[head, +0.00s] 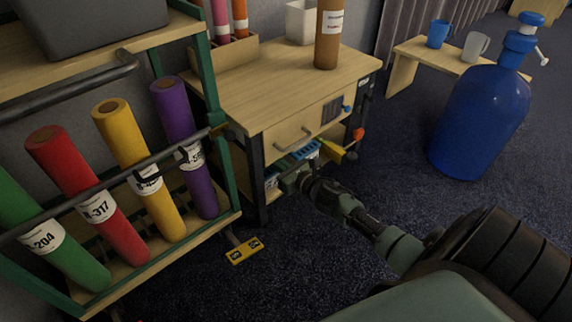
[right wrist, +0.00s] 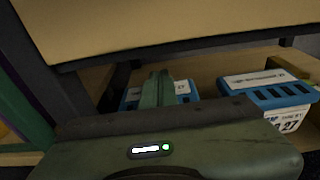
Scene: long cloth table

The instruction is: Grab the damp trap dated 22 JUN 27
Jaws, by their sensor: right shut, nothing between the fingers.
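Two blue-and-white slotted boxes, which look like damp traps, lie on the low shelf under the wooden workbench. In the right wrist view the right box (right wrist: 268,92) has a white front label ending in "27"; the rest of its date is hidden or unreadable. The left box (right wrist: 184,90) is partly hidden behind my right gripper (right wrist: 156,82), and no date shows on it. My right gripper is shut and empty, its fingers in front of the left box. In the head view my right gripper (head: 288,182) reaches in below the drawer. My left gripper is out of view.
The workbench (head: 235,95) top and drawer overhang the shelf, with a dark leg (head: 258,180) at left. A rack of coloured tubes (head: 130,205) stands left. A yellow tag (head: 244,250) is near the floor. A blue bottle (head: 482,120) stands right, on open carpet.

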